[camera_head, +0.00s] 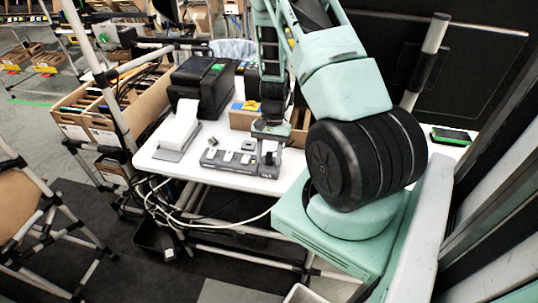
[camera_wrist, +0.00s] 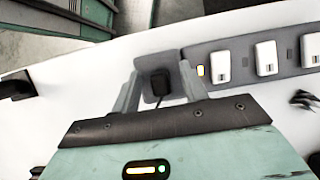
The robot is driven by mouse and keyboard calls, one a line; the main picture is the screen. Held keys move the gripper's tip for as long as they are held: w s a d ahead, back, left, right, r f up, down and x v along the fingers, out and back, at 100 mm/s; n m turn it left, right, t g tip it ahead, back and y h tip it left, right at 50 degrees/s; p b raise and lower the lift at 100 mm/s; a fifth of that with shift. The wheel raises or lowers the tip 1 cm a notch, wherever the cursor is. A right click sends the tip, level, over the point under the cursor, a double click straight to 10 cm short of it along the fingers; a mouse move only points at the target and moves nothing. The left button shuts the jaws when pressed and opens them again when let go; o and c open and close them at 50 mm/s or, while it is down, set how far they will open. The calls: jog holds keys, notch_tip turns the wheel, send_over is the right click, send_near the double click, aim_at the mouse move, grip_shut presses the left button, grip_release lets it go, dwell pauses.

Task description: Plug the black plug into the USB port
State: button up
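The black plug (camera_wrist: 158,84) shows in the wrist view, with its dark cable running back toward my gripper. My gripper (camera_wrist: 158,77) has its two grey fingers spread, one on each side of the plug, with gaps visible between them. A grey plate lies behind the plug. In the head view my gripper (camera_head: 268,130) is low over the right end of the board (camera_head: 240,169).
The white table (camera_head: 175,163) also holds a black printer (camera_head: 203,86), a white block on a grey stand (camera_head: 180,130) and a cardboard box (camera_head: 243,117) close to my gripper. White cables hang off the front edge. A dark phone-like item (camera_head: 450,136) lies at the right.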

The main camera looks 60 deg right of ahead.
jog(key=b+v, duration=0.3)
jog(key=v, duration=1.4)
jog(key=shift+r, duration=0.2)
